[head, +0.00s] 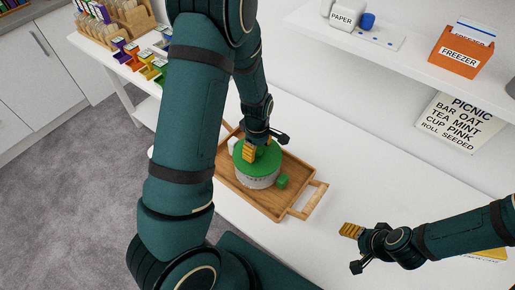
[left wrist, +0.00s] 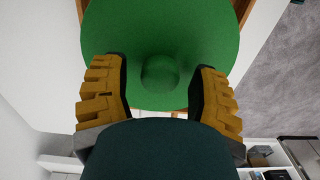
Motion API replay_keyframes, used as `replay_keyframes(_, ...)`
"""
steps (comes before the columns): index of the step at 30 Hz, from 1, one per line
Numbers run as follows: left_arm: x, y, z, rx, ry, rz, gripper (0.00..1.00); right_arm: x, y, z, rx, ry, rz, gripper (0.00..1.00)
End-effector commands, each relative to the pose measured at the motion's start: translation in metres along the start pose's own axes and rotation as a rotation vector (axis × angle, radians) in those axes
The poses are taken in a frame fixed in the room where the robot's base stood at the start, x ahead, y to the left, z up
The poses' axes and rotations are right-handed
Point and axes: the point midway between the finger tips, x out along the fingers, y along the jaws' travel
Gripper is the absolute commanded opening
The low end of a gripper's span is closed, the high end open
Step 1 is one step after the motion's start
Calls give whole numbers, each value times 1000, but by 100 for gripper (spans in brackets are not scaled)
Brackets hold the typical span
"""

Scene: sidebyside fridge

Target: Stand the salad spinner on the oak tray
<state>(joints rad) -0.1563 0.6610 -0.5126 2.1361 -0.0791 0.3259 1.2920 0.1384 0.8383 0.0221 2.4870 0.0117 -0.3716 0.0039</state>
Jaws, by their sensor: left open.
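The salad spinner (head: 259,178) has a green lid and a pale lower body. It stands upright on the oak tray (head: 290,207), which has raised handles. In the left wrist view the round green lid (left wrist: 160,25) fills the upper middle, with its knob (left wrist: 161,72) between the fingers. My left gripper (head: 249,150) is over the lid. It is open, with yellow fingers on either side of the knob and gaps to it, as the left wrist view (left wrist: 160,95) shows. My right gripper (head: 352,243) is near the front of the white table; its finger gap is unclear.
An orange freezer box (head: 462,50) and a paper container (head: 342,16) are on the shelf above. Colourful bins (head: 146,64) stand back left. The white table (head: 370,190) is clear right of the tray.

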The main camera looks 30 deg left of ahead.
Motion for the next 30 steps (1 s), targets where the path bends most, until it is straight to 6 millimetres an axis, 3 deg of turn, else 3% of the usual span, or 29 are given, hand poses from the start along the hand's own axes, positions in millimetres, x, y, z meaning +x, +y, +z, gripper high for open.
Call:
replay_keyframes(15,-97,1,0,2,0,5,60,-19,-6,-2,0,0,-4,64)
replay_keyframes(21,-114,0,0,1,0,3,60,-23,-7,-2,0,-1,-5,64)
replay_keyframes(30,-116,0,0,0,0,1,60,-23,-7,-2,0,-1,-5,64)
